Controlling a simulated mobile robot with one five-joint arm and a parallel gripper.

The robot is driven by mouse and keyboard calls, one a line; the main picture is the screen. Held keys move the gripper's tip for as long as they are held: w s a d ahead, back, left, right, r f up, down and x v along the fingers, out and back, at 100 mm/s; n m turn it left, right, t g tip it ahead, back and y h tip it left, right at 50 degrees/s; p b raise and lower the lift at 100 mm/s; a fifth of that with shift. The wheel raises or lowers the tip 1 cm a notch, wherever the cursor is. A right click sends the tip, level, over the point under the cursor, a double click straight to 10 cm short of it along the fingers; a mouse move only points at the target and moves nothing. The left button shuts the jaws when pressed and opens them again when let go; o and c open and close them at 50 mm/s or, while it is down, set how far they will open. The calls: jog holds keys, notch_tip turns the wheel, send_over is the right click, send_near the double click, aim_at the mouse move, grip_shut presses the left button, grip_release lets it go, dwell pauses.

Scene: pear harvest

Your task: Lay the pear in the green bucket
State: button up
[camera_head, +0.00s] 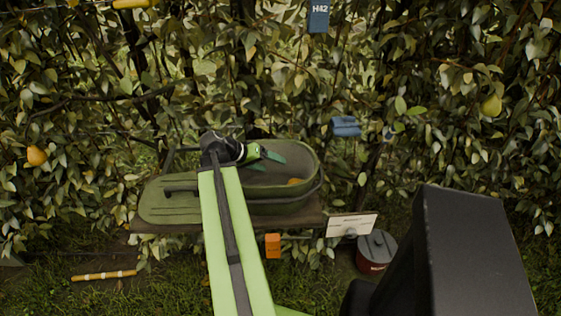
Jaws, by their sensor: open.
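The green bucket (308,156) is a wide, olive-green oval tub with a dark handle, on a plank at the middle. A small orange-yellow fruit (295,181), seemingly a pear, lies inside it and is partly hidden by the near wall. My gripper (268,161) is over the bucket's left part, with its green fingers apart and nothing between them. The fruit is to the right of the fingers and apart from them. An orange-yellow pear (37,155) hangs in the leaves at the left, and a yellow-green pear (491,105) hangs at the right.
An olive lid-like piece (165,206) lies left of the bucket, partly behind my arm. A white sign (351,225), a red tin (377,254) and an orange block (272,245) are near the plank's front. A yellowish stick (104,275) lies on the grass. Foliage closes the back.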

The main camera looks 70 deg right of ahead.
jog(key=p+v, duration=0.1)
jog(key=v, duration=0.2)
jog(key=shift+w+a+r, duration=0.15)
